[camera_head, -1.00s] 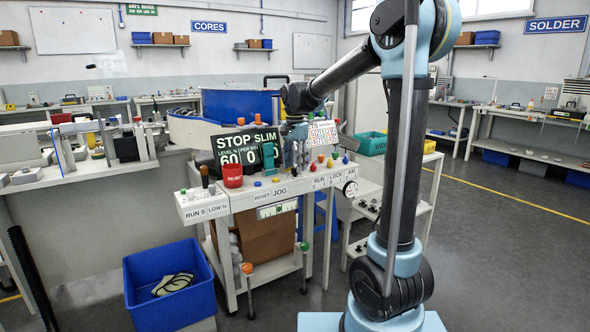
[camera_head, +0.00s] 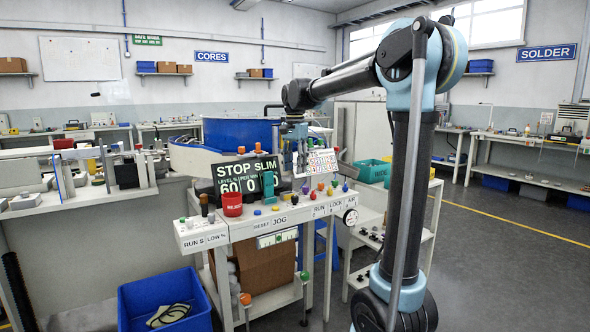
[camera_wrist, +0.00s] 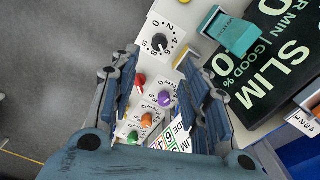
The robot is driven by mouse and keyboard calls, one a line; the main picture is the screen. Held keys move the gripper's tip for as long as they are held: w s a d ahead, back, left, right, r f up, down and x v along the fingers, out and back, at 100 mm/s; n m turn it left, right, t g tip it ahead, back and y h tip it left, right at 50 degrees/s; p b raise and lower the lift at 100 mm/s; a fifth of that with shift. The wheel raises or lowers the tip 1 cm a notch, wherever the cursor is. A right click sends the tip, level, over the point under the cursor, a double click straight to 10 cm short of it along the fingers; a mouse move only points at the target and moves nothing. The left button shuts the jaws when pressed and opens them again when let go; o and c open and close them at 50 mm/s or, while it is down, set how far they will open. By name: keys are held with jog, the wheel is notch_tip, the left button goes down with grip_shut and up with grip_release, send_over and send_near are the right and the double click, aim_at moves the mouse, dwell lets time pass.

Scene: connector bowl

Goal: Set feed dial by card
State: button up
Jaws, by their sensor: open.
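My gripper (camera_head: 297,172) hangs above the white console, open and empty. In the wrist view its blue fingers (camera_wrist: 160,62) spread around a group of knobs, touching none that I can see. A black dial (camera_wrist: 161,42) with a number scale lies just beyond the fingertips. Red (camera_wrist: 140,80), purple (camera_wrist: 165,98), orange (camera_wrist: 147,120) and green (camera_wrist: 132,137) knobs show between the fingers. A white card (camera_head: 322,162) with coloured print stands behind the console; it shows partly in the wrist view (camera_wrist: 172,138), its print too small to read fully. The display (camera_head: 240,176) reads STOP, SLIM, 60, 0.
A teal block (camera_head: 268,185) stands before the display, covering part of it. A blue bin (camera_head: 165,302) is on the floor at left; floor at right is clear.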

notch_tip(320, 180, up, 5)
jog(key=n, duration=1)
send_over(295, 196)
notch_tip(295, 196, down, 17)
jog(key=shift+r, duration=0.1)
grip_shut()
